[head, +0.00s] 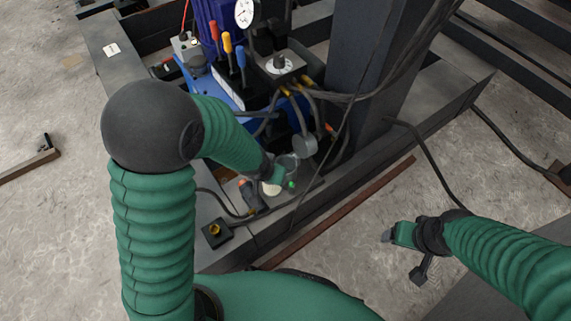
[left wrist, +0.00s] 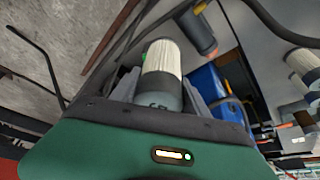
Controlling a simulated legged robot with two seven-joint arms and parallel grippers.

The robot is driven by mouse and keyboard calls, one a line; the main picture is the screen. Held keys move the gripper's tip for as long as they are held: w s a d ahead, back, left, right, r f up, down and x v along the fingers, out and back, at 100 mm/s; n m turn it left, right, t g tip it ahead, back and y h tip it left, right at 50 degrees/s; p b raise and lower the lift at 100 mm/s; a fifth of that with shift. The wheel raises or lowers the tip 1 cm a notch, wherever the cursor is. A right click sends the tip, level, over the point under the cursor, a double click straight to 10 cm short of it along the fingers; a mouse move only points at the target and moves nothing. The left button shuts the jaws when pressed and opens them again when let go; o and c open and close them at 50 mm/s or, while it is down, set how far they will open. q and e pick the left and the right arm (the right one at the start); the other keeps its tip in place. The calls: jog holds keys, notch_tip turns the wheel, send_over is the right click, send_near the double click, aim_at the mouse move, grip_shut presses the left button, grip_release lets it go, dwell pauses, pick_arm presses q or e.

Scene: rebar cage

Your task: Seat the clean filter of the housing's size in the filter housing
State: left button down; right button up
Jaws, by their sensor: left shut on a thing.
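My left gripper (left wrist: 160,92) is shut on a filter (left wrist: 163,72) with a cream pleated upper part and a grey lower part with dark lettering, partly hidden by the gripper. In the head view, the gripper (head: 273,180) is low beside the blue hydraulic unit, and a cream part of the filter (head: 271,189) shows under it. A grey round fitting (head: 305,146) hangs close by; I cannot tell whether it is the filter housing. A second pleated filter (left wrist: 305,67) shows at the right of the left wrist view. My right gripper (head: 403,254) is open and empty over the floor.
The blue unit (head: 226,94) carries coloured levers, a gauge (head: 244,13) and several hoses. A dark steel column (head: 367,65) stands at its right. A small block with a yellow fitting (head: 214,232) sits on the near beam.

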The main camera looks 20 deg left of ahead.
pick_arm(q)
jog(key=w+b, duration=0.3)
jog(key=w, duration=0.9)
jog(key=f+b, duration=0.1)
jog(key=f, duration=0.1)
jog(key=f+b, duration=0.2)
jog(key=f, duration=0.1)
jog(key=d+f+b, duration=0.1)
jog(key=f, duration=0.1)
jog(key=shift+s+f+b, duration=0.15)
jog(key=shift+s+b, duration=0.2)
jog(key=shift+b, duration=0.05)
jog(key=shift+r, duration=0.2)
jog(key=shift+f, duration=0.1)
jog(key=shift+s+f, duration=0.1)
jog(key=shift+f, duration=0.15)
